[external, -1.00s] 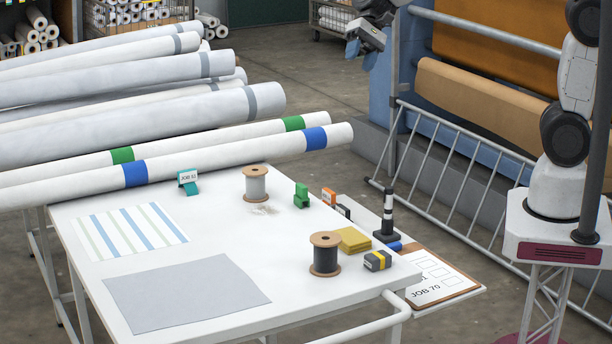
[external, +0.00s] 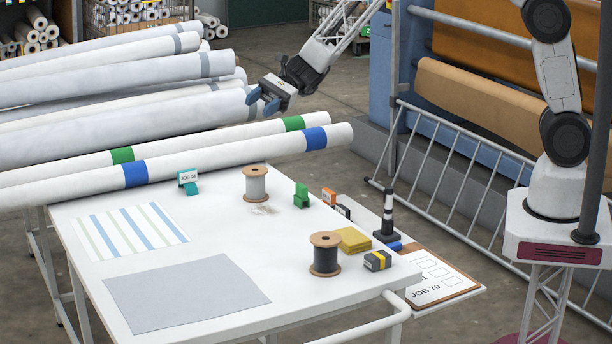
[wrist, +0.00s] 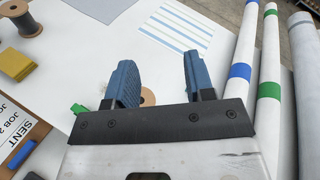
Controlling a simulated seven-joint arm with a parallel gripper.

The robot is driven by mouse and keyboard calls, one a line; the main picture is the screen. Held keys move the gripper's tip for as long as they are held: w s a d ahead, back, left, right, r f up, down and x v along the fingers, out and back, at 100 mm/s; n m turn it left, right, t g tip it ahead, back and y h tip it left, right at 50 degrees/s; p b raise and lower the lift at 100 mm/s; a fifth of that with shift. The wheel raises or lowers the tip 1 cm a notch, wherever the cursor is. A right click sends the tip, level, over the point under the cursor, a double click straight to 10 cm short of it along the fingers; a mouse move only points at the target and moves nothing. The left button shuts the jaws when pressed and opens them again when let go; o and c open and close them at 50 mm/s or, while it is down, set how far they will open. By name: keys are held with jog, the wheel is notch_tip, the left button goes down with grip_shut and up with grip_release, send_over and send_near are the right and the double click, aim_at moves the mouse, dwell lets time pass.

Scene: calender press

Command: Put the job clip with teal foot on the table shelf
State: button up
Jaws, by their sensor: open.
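My gripper (external: 262,99) is open and empty, in the air above the rolls, up and to the right of the clip. In the wrist view its two blue fingers (wrist: 157,62) are spread apart. A low white shelf (external: 468,291) juts out at the table's right side, below the tabletop, partly covered by a clipboard (external: 432,278).
Long rolls (external: 230,136) border the back.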

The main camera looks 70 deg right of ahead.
jog(key=w+f+m+t, duration=0.3)
jog(key=w+f+m, duration=0.1)
jog(key=w+f, duration=0.35)
jog(key=m+t+h, duration=0.2)
jog(key=m+t, duration=0.2)
jog(key=m, duration=0.2)
send_near(199, 170)
jog(key=x, duration=0.4)
jog(key=shift+w+d+f, duration=0.1)
jog(key=shift+w+d, duration=0.1)
jog(key=shift+w, duration=0.4)
jog(key=shift+x, duration=1.3)
jog(key=shift+x, duration=2.6)
jog(key=shift+s, duration=0.1)
grip_shut()
